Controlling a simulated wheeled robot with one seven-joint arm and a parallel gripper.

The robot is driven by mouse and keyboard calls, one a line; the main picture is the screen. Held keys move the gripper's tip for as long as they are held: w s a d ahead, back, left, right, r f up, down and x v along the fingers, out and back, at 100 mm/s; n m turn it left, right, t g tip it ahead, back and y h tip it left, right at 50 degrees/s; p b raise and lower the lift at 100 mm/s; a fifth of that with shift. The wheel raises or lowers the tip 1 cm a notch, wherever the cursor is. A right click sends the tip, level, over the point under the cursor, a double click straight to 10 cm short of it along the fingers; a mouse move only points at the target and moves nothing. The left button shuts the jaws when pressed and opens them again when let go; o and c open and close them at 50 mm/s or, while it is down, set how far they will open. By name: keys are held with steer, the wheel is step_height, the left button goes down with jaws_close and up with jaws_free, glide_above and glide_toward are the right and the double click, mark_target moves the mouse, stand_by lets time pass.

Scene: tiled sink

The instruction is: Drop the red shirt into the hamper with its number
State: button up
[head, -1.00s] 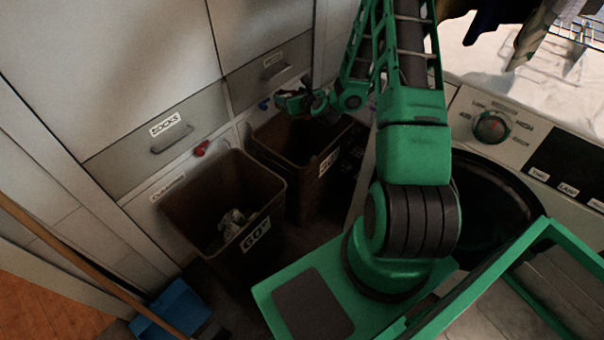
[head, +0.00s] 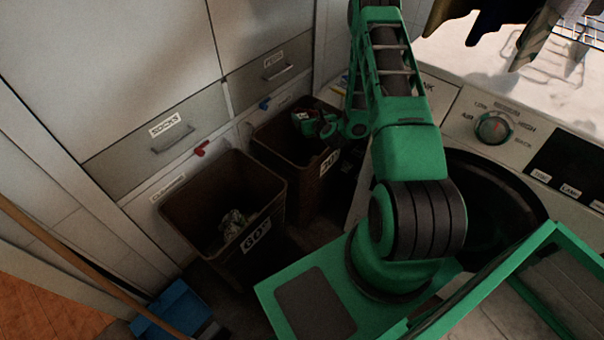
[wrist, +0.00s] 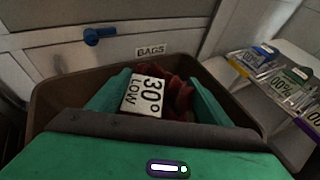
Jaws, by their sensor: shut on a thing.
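My gripper (head: 310,122) is over the mouth of the far brown hamper (head: 283,165). In the wrist view my gripper (wrist: 155,88) is shut on a dark red shirt (wrist: 180,92) with a white tag (wrist: 145,94) reading "30° LOW". The hamper's rim (wrist: 45,95) surrounds the shirt in that view; how deep the shirt hangs I cannot tell. The far hamper's white label (head: 329,162) is partly hidden and hard to read in the head view. The nearer brown hamper (head: 180,215) is labelled "60°" and has a pale crumpled cloth (head: 234,222) inside.
Drawers, one marked "SOCKS" (head: 165,124), stand behind the hampers. A red hook (head: 201,149) and a blue hook (head: 264,104) are on the wall. A washing machine (head: 494,128) stands to the right. A blue dustpan (head: 172,308) lies at lower left.

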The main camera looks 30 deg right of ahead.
steer(key=shift+f, duration=0.55)
steer(key=o, duration=1.9)
